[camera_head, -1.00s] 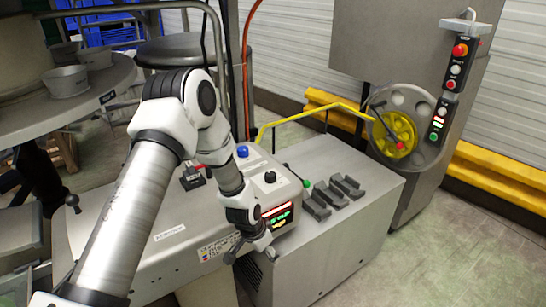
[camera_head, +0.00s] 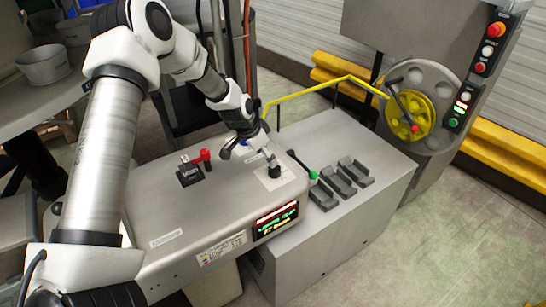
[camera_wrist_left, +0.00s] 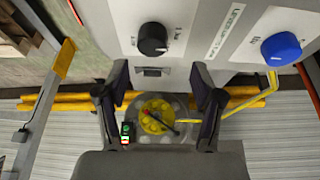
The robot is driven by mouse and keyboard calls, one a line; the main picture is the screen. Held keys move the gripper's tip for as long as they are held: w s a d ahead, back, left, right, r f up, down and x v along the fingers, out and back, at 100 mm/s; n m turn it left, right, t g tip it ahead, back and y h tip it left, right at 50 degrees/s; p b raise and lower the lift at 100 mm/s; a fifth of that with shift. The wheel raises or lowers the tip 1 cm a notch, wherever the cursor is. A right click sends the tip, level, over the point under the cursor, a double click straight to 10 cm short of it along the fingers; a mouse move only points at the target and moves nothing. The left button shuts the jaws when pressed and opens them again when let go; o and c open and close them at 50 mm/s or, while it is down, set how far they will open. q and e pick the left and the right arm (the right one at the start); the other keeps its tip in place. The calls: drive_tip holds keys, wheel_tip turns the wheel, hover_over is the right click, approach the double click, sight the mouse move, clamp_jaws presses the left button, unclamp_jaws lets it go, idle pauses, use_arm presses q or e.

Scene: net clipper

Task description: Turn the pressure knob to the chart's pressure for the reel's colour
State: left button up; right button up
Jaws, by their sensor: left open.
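My left gripper (camera_head: 250,154) is open and empty above the top of the machine's panel, beside a black knob (camera_head: 272,171). In the left wrist view the black knob (camera_wrist_left: 153,40) lies just beyond and between the open fingertips (camera_wrist_left: 159,72), apart from them. A blue knob (camera_wrist_left: 281,48) is to its right; the gripper mostly hides it in the head view. I cannot read the knob labels. The chart (camera_head: 222,248) is a small label on the panel front, too small to read. The reel (camera_head: 411,114) is yellow. My right gripper is not in view.
A lit display (camera_head: 275,221) is on the panel front. Grey brackets (camera_head: 340,180) stand to the right. A yellow bar (camera_head: 320,83) runs behind toward the reel.

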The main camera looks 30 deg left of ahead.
sight(274, 169)
use_arm(q)
drive_tip(key=f, duration=0.1)
drive_tip(key=d+f+b, duration=0.1)
drive_tip(key=d+f, duration=0.1)
drive_tip(key=shift+w+f, duration=0.1)
drive_tip(key=shift+f, duration=0.3)
drive_tip(key=shift+w+f+b, duration=0.2)
drive_tip(key=shift+w+f, duration=0.15)
drive_tip(key=shift+f, duration=0.2)
drive_tip(key=shift+w+f+b, duration=0.2)
drive_tip(key=shift+w+f, duration=0.1)
drive_tip(key=shift+f, duration=0.2)
drive_tip(key=shift+w+a+f, duration=0.2)
drive_tip(key=shift+s+r, duration=0.15)
drive_tip(key=shift+s+d+r, duration=0.1)
drive_tip(key=shift+d+r, duration=0.05)
drive_tip(key=c, duration=1.1)
drive_tip(key=shift+c, duration=0.2)
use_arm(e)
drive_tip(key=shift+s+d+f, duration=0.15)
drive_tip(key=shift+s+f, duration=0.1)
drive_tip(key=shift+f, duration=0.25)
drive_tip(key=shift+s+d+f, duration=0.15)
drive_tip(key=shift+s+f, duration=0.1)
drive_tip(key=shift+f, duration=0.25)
